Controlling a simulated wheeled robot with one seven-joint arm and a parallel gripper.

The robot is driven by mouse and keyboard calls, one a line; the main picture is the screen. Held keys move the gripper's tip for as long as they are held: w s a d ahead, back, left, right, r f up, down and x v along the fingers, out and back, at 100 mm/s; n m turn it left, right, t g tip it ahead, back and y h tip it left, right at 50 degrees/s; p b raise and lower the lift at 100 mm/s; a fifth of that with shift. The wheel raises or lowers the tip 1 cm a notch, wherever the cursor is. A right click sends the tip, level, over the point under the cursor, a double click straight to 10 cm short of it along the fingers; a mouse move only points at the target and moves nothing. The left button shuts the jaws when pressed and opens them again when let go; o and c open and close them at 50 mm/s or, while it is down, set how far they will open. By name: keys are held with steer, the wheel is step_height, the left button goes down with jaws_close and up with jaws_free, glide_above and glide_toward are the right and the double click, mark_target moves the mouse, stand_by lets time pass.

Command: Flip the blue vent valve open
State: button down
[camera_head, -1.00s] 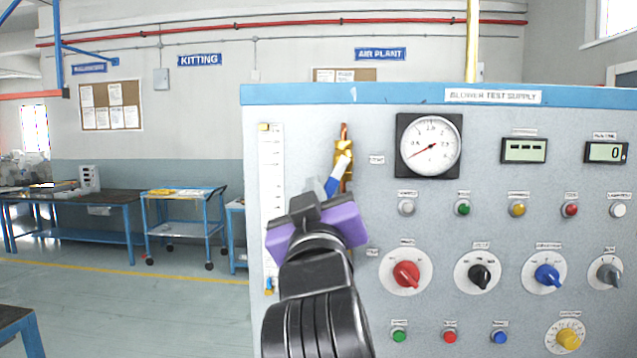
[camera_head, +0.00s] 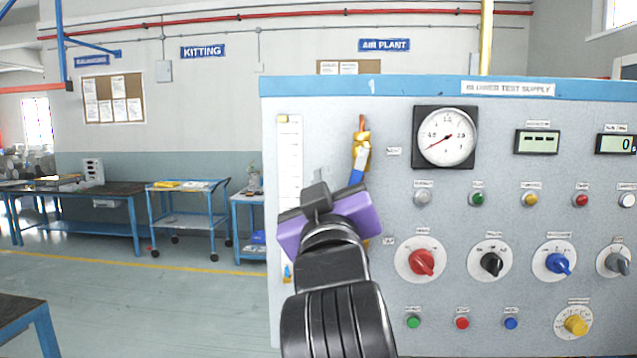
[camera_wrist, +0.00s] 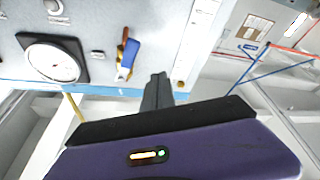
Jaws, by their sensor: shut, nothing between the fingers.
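The blue vent valve's handle (camera_head: 356,178) hangs from a brass valve body (camera_head: 361,140) near the left of the test panel. It points down, tilted slightly left, and its lower end is hidden behind my gripper. In the wrist view the blue handle (camera_wrist: 131,52) shows whole, left of my fingers. My gripper (camera_head: 317,192), with its purple body, is in front of the panel, left of and lower than the handle in the head view. Its dark fingers (camera_wrist: 158,84) are shut and empty, and a gap shows between them and the handle in the wrist view.
A white scale strip (camera_head: 289,160) is left of the valve. A round gauge (camera_head: 445,137) and a red knob (camera_head: 421,262) are to its right, with several buttons and knobs beyond. A blue cart (camera_head: 188,220) stands far behind on open floor.

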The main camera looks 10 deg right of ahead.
steer(key=s+b, duration=0.1)
steer(key=s, duration=0.6)
steer(key=shift+s+a+f, duration=0.15)
steer(key=shift+a+f, duration=0.15)
